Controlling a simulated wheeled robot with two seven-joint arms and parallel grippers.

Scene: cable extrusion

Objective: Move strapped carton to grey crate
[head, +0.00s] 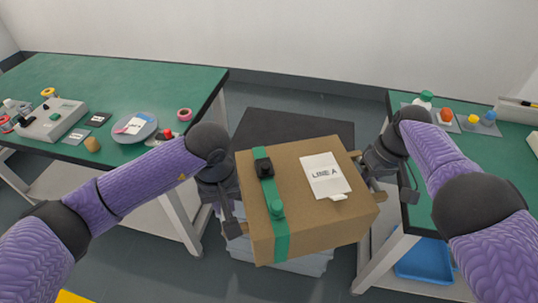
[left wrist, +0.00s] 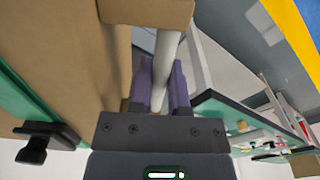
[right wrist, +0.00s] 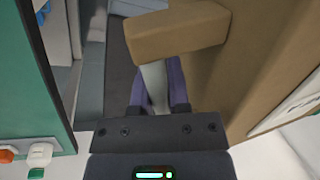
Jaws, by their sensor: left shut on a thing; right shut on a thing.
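The strapped carton (head: 312,225) is a brown box with a green strap (head: 281,232), a black buckle and a white "LINE A" label (head: 325,176). It is held in the air between my two grippers, slightly tilted in the head view. My left gripper (head: 235,228) is shut on the carton's left-side handle, whose pale bar (left wrist: 166,60) shows between the fingers in the left wrist view. My right gripper (head: 370,193) is shut on the right-side handle (right wrist: 175,32). A light grey crate (head: 318,264) shows below the carton, mostly hidden by it.
A green-topped table (head: 130,75) at left holds a grey device, a plate and small items. Another green table (head: 425,215) at right holds small coloured items, with a blue tray (head: 425,262) below. A dark mat (head: 300,125) lies on the floor behind the carton.

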